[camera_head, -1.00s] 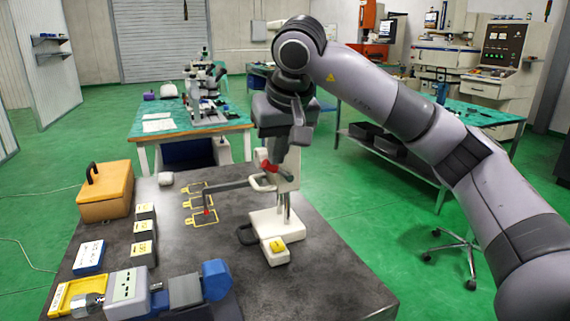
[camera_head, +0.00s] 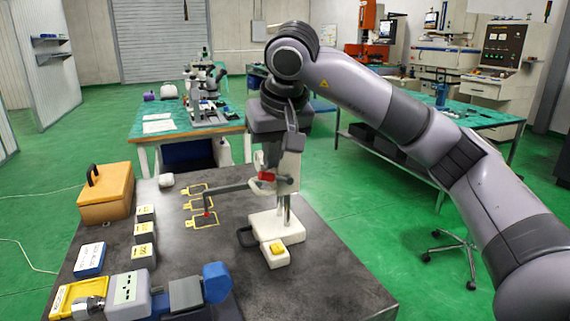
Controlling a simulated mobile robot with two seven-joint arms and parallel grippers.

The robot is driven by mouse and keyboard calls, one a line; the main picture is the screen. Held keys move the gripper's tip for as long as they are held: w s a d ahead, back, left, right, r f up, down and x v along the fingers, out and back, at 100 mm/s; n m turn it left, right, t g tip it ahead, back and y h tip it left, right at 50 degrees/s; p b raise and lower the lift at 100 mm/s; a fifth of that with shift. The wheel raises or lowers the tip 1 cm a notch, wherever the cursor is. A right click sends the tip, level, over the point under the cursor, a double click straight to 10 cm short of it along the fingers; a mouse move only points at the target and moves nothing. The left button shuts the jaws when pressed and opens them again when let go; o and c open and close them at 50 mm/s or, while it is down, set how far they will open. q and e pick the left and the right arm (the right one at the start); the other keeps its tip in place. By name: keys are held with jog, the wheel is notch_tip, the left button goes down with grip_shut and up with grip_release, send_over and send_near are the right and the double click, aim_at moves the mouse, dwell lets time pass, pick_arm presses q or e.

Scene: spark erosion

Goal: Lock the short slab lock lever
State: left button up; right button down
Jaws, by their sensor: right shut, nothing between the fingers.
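A measuring stand with a white base (camera_head: 266,232), an upright column and a long grey arm (camera_head: 233,187) stands on the dark table. The arm reaches left and ends in a red-tipped probe (camera_head: 207,213) over yellow outlines. A small red part (camera_head: 266,177) shows where the arm meets the column; I cannot tell surely whether it is the lock lever or how it is set. My right gripper (camera_head: 264,184) is shut and empty, pointing down close to this part. Whether it touches is too small to tell. My left gripper is not in view.
An orange case (camera_head: 105,197), several small grey blocks (camera_head: 144,232) and a blue box (camera_head: 89,259) lie at the left. A grey and blue device (camera_head: 127,286) lies in front. The table's right front (camera_head: 330,280) is clear.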

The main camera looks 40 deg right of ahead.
notch_tip(320, 180, up, 5)
jog(key=p, duration=0.3)
jog(key=shift+r, duration=0.15)
dwell(0.5)
